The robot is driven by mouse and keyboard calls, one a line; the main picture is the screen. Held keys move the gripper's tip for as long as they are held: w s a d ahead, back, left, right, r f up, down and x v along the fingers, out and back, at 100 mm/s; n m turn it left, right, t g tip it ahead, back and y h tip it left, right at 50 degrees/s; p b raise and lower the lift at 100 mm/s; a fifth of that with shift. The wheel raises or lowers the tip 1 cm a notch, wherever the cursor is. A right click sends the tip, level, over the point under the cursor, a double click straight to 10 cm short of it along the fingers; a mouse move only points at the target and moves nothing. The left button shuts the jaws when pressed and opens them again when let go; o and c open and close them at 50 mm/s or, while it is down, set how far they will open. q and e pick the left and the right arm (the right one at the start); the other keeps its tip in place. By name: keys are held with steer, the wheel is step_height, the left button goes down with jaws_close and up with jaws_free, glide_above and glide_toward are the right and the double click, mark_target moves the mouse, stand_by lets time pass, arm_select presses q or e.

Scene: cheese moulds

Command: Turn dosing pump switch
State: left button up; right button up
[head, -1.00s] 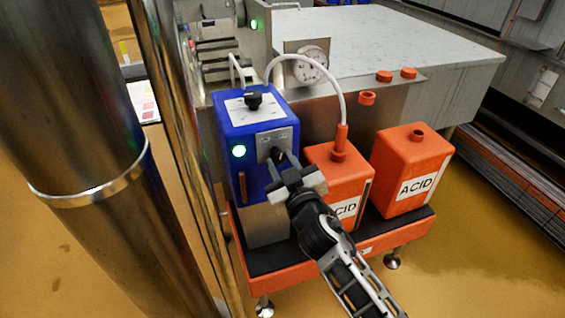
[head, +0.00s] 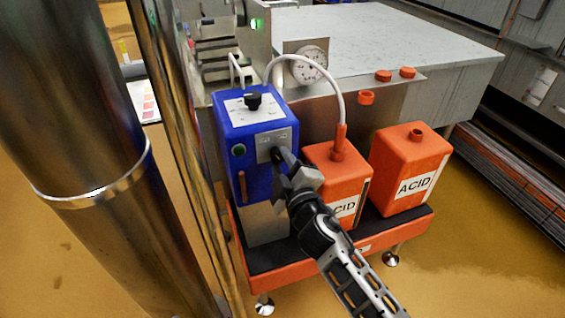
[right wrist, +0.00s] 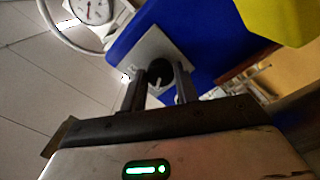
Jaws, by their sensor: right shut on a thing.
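The blue dosing pump (head: 255,130) stands on a stand in the head view, with a black knob (head: 253,100) on top. A grey switch plate (head: 268,142) is on its front, and the round indicator (head: 239,150) beside it is dark green and unlit. My right gripper (head: 279,158) is at this plate, shut on the black switch, mostly hidden behind the fingers there. In the right wrist view the black switch (right wrist: 160,72) with a pale mark sits between the two fingers, in front of the plate (right wrist: 150,48). My left gripper is not in view.
Two orange acid canisters (head: 411,170) (head: 335,160) stand right of the pump on a black-topped orange stand (head: 300,262). A white hose (head: 335,85) arches to the nearer canister. A gauge (head: 311,64) is behind. A large steel column (head: 60,110) fills the left.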

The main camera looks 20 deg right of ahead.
stand_by(0.4)
steer(key=o, duration=1)
